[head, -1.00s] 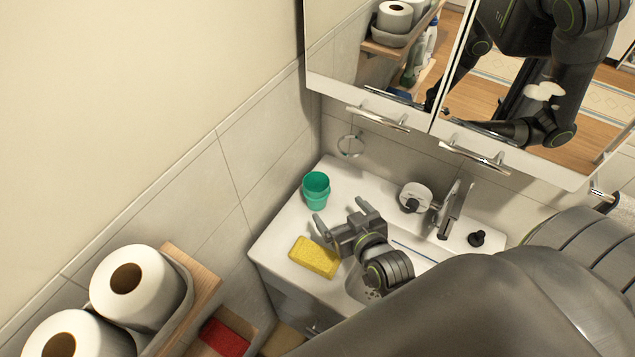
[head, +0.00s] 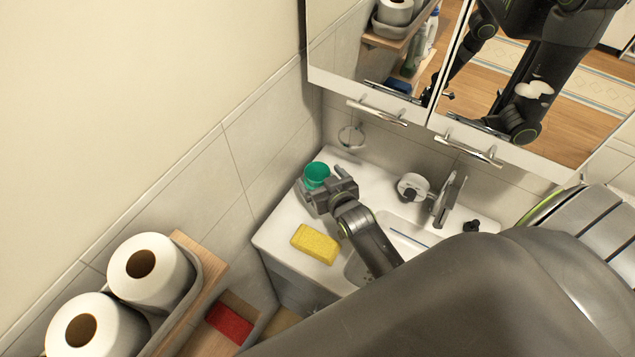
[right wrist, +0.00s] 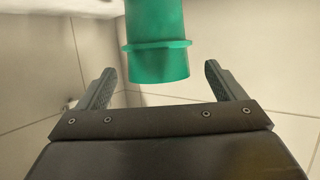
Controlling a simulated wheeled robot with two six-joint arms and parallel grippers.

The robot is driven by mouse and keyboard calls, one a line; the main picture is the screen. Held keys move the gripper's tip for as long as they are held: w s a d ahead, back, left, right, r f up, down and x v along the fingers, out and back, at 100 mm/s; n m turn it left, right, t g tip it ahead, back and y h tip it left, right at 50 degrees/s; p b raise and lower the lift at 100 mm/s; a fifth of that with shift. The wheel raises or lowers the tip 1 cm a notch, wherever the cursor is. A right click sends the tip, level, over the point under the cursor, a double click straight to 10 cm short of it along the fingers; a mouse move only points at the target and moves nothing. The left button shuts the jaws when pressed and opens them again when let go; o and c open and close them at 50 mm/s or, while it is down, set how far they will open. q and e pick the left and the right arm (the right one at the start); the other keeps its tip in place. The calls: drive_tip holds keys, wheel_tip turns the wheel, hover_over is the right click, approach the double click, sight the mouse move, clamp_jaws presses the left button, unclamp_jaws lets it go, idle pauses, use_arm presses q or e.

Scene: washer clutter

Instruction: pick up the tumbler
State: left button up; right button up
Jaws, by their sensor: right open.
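The green tumbler (head: 316,173) stands at the back left corner of the white washstand top in the head view. Its lower part is hidden behind my right gripper (head: 320,188). In the right wrist view the tumbler (right wrist: 157,45) shows between and a little beyond the two open fingers of my right gripper (right wrist: 160,88), apart from both. Its far end is cut off by the top of the picture. My left gripper cannot be made out directly in these views.
A yellow sponge (head: 316,243) lies on the washstand top (head: 277,234) in front of the gripper. A faucet (head: 447,203) and a round white holder (head: 411,187) stand to the right. The tiled wall is close on the left. The mirror cabinet (head: 375,90) hangs above.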

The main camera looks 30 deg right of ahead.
sight(312, 166)
drive_tip(key=shift+w+r, duration=0.1)
drive_tip(key=shift+w, duration=0.35)
drive_tip(key=shift+p+x, duration=0.35)
drive_tip(key=shift+x, duration=1.65)
drive_tip(key=shift+s+d, duration=0.1)
drive_tip(key=c, duration=1.1)
drive_tip(key=shift+o, duration=0.2)
